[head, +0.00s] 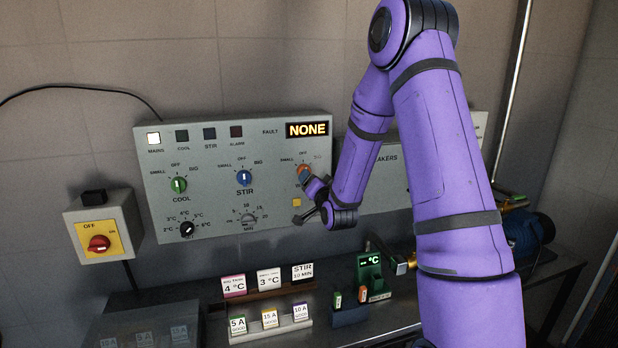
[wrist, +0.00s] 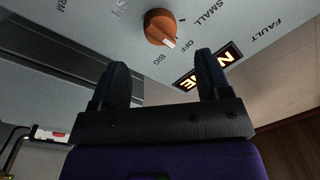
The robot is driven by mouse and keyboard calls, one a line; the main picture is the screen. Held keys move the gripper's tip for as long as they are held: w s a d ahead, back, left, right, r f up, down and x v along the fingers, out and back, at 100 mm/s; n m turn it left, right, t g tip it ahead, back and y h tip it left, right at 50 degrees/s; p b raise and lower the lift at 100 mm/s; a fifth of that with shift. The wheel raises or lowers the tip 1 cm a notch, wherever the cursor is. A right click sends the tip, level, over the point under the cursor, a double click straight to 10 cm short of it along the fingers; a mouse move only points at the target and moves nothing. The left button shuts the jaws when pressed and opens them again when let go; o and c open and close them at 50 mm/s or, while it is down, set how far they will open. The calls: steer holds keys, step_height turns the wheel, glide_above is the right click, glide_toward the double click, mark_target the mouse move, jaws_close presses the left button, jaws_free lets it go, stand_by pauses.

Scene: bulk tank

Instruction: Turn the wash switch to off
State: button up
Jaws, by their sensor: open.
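The wash switch is an orange knob (head: 304,170) on the right part of the grey control panel (head: 205,215). Its marks read SMALL, OFF and BIG; its name below is mostly hidden by my gripper. In the wrist view the knob (wrist: 159,26) shows upside down, with a white pointer directed between the OFF and BIG words; I cannot tell exactly which mark it meets. My gripper (wrist: 162,60) is open and empty, its two fingers apart with the knob beyond and between their tips, seemingly not touching it. In the head view my gripper (head: 312,198) is just below the knob.
The green COOL knob (head: 179,185) and blue STIR knob (head: 244,178) are to the left. The FAULT display (head: 307,130) reads NONE. A red-yellow main switch (head: 99,243) is far left. Cards (head: 269,280) and a green thermometer unit (head: 369,270) stand on the bench below.

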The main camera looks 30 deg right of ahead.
steer(key=shift+v, duration=1.95)
steer(key=s+a+r+n+g+y, duration=0.3)
steer(key=s+a+r+n+g, duration=0.3)
steer(key=s+a+r, duration=0.4)
steer(key=s+a+r+n+g, duration=0.1)
steer(key=s+a+r, duration=0.1)
steer(key=s, duration=0.3)
steer(key=s+a+r+n+g, duration=0.1)
steer(key=s+a+r+g, duration=0.1)
steer(key=s, duration=0.4)
steer(key=shift+s+r+g, duration=0.2)
steer(key=shift+r+g, duration=0.1)
steer(key=shift+r, duration=0.1)
steer(key=s+g, duration=0.1)
steer(key=s, duration=0.3)
steer(key=s+a+n+g, duration=0.1)
steer(key=s, duration=0.4)
steer(key=s+a+r+n+g+y, duration=0.1)
steer(key=s, duration=0.3)
steer(key=shift+s, duration=0.15)
steer(key=shift+c, duration=0.2)
